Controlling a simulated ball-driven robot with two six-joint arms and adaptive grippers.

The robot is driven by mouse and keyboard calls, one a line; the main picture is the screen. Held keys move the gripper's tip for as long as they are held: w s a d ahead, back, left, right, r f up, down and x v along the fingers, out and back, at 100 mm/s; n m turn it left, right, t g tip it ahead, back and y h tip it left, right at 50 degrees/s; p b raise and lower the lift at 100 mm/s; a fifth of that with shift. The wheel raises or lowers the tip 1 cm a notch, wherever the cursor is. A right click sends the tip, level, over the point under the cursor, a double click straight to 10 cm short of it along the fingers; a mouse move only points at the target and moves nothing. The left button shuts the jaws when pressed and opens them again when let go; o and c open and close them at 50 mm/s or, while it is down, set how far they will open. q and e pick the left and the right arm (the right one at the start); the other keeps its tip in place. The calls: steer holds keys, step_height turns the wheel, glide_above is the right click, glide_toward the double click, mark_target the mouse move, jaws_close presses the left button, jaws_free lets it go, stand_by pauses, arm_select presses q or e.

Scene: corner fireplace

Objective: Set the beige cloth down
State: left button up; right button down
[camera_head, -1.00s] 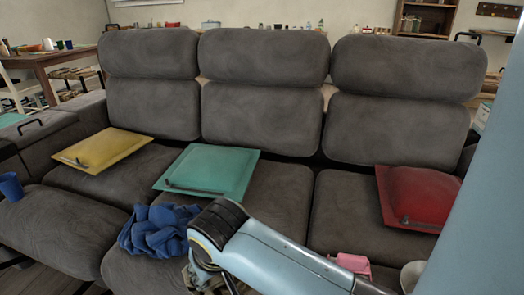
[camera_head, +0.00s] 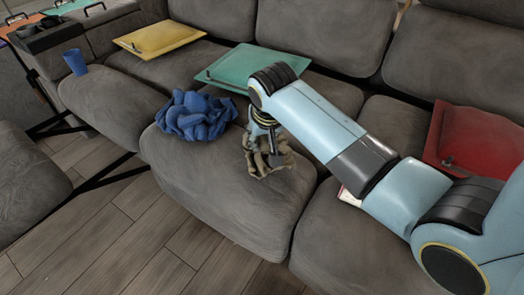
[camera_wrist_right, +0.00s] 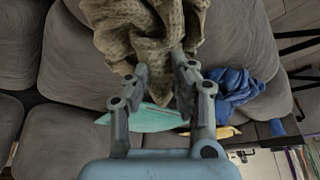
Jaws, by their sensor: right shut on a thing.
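The beige cloth (camera_head: 264,158) is crumpled and hangs from my right gripper (camera_head: 272,150) over the front of the middle sofa seat. In the wrist view the beige cloth (camera_wrist_right: 145,38) fills the upper middle, with its lower part between the fingers of my right gripper (camera_wrist_right: 162,80). The fingers are shut on it. I cannot tell whether the cloth's lower edge touches the seat. My left gripper is not in view.
A crumpled blue cloth (camera_head: 196,115) lies just left of the beige cloth. A blue cup (camera_head: 75,62) stands at left.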

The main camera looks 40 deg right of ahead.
mark_target(262, 148)
steer(key=shift+w+d+f, duration=0.25)
steer(key=shift+w+f, duration=0.2)
steer(key=shift+w, duration=0.1)
step_height(262, 148, down, 4)
steer(key=shift+r+b, duration=0.25)
steer(key=shift+b, duration=0.75)
steer(key=shift+f, duration=0.25)
steer(key=shift+r, duration=0.1)
steer(key=c, duration=1.6)
jaws_free()
steer(key=o, duration=0.4)
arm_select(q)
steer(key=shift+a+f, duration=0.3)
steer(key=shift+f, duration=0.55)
arm_select(e)
steer(key=shift+o, duration=0.2)
